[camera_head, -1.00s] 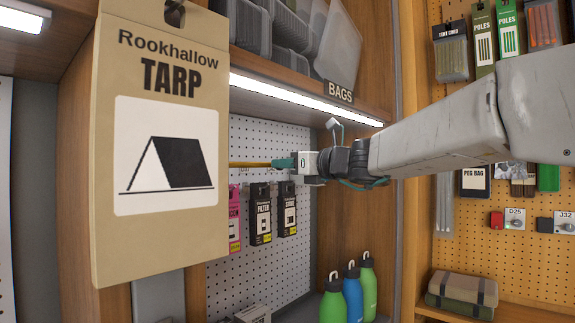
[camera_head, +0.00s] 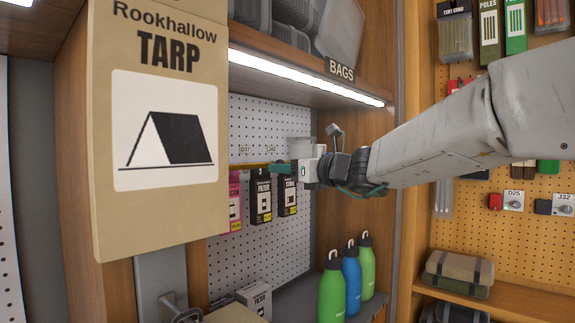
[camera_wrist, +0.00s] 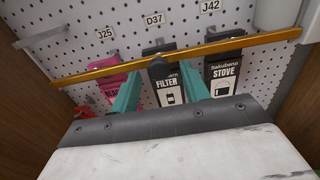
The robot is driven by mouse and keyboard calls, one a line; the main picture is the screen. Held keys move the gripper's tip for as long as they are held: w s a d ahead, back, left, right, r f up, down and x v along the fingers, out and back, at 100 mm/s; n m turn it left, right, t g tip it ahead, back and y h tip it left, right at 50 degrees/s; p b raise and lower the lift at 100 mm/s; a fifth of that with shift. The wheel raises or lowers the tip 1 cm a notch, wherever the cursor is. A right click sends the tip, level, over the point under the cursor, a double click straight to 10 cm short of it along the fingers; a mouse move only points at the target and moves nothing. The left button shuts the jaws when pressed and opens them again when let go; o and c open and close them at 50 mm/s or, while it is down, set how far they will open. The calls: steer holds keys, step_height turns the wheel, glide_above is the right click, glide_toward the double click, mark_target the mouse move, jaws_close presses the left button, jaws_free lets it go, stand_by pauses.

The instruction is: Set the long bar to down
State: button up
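The long bar (camera_wrist: 225,47) is a thin gold-orange strip in front of the pegboard. In the head view part of the bar (camera_head: 250,166) shows left of my gripper (camera_head: 283,168). In the wrist view my gripper (camera_wrist: 160,72) has two teal fingers spread apart, with their tips at the bar's lower edge on either side of the fitting. I cannot tell whether they touch it. The gap between them holds nothing gripped.
Hanging packs, including a filter pack (camera_head: 261,200) and a stove pack (camera_wrist: 224,75), are close behind the bar. A large tarp pack (camera_head: 160,130) blocks the left foreground. Bottles (camera_head: 352,283) stand below right. A lit shelf (camera_head: 300,80) is above.

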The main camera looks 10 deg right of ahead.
steer(key=shift+d+r, duration=0.1)
steer(key=shift+r, duration=0.05)
steer(key=v, duration=0.7)
steer(key=shift+s, duration=0.3)
steer(key=shift+d, duration=0.15)
